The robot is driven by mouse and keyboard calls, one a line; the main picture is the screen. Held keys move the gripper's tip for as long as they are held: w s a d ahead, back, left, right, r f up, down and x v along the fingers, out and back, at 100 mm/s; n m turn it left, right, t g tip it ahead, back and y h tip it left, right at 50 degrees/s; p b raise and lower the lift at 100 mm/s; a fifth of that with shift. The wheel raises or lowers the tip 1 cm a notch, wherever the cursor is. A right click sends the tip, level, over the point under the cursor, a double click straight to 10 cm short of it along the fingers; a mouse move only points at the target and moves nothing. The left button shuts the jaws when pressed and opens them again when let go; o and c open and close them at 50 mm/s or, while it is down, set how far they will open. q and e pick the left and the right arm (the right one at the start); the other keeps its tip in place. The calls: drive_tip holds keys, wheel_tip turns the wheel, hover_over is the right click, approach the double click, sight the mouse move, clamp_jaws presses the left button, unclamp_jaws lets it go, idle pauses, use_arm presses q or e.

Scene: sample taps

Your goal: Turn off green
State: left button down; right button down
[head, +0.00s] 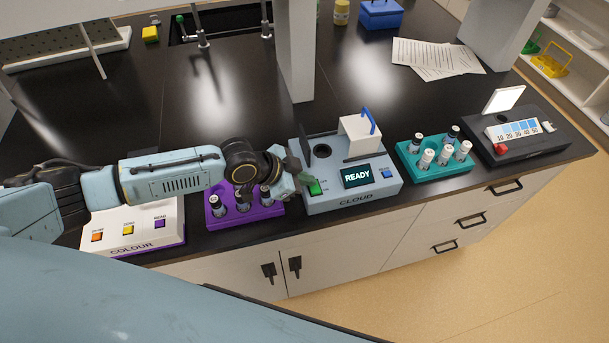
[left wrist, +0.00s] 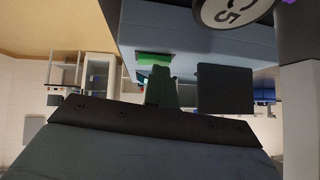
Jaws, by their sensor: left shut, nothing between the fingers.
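The grey-blue CLOUD meter (head: 352,197) stands near the bench's front edge. Its dark screen (head: 357,177) is lit and reads READY. A green button (head: 315,187) is on the left of its front panel; a blue button (head: 386,173) is on the right. My left gripper (head: 303,179) is shut and empty, close beside the green button. In the left wrist view the green button (left wrist: 155,59) shows just beyond a gripper finger (left wrist: 161,88). I cannot tell whether they touch. My right gripper is not in view.
A purple rack (head: 215,222) with vials stands left of the meter, partly under my left arm. Beyond it is the white COLOUR meter (head: 150,238). A teal rack (head: 437,171) with vials and a dark comparator (head: 530,138) stand right. A grey post (head: 296,50) rises behind.

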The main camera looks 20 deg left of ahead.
use_arm(q)
drive_tip(key=shift+s+d+p, duration=0.4)
drive_tip(key=shift+s, duration=0.3)
drive_tip(key=shift+w+r, duration=0.1)
drive_tip(key=shift+r, duration=0.2)
wheel_tip(320, 180, up, 3)
drive_tip(key=p, duration=0.3)
drive_tip(key=shift+d+r, duration=0.1)
drive_tip(key=v, duration=1)
drive_tip(key=shift+s+b, duration=0.25)
drive_tip(key=shift+b, duration=0.2)
drive_tip(key=shift+d+r, duration=0.1)
